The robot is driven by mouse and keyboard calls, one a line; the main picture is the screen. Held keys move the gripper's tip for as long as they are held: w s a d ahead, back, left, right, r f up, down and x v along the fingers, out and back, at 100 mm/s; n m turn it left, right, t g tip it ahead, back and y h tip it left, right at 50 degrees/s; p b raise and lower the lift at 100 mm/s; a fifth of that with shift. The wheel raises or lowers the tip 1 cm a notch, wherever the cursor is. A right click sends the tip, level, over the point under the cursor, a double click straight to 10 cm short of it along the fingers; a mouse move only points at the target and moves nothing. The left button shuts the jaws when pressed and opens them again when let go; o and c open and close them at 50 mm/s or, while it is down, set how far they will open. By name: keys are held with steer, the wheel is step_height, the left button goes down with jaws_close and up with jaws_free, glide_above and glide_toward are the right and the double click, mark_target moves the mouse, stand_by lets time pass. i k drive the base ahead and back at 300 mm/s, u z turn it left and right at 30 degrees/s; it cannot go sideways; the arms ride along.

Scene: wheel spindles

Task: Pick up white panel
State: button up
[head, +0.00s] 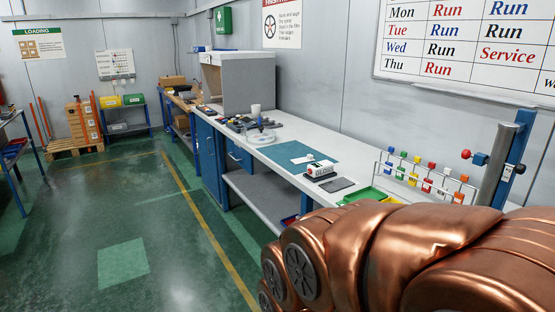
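A small flat white piece (302,159) lies on the blue-green mat (322,150) on the long workbench; it may be the white panel, but it is too small to be sure. A white and red device (320,169) stands close to it, at the mat's front edge. A copper-coloured arm, which looks like mine, fills the lower right. My gripper is not in view, so I cannot tell its state.
The workbench (268,152) runs along the right wall. It carries a dark grey pad (337,184), a green tray (368,195), a rack of coloured pieces (428,180) and a grey box-like hood (240,80). The green floor (110,215) at left is clear.

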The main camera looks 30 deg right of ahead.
mark_target(310, 158)
steer(key=z, duration=0.5)
steer(key=i, duration=1.05)
steer(key=z, duration=0.5)
steer(key=i, duration=1.65)
steer(key=u, duration=0.45)
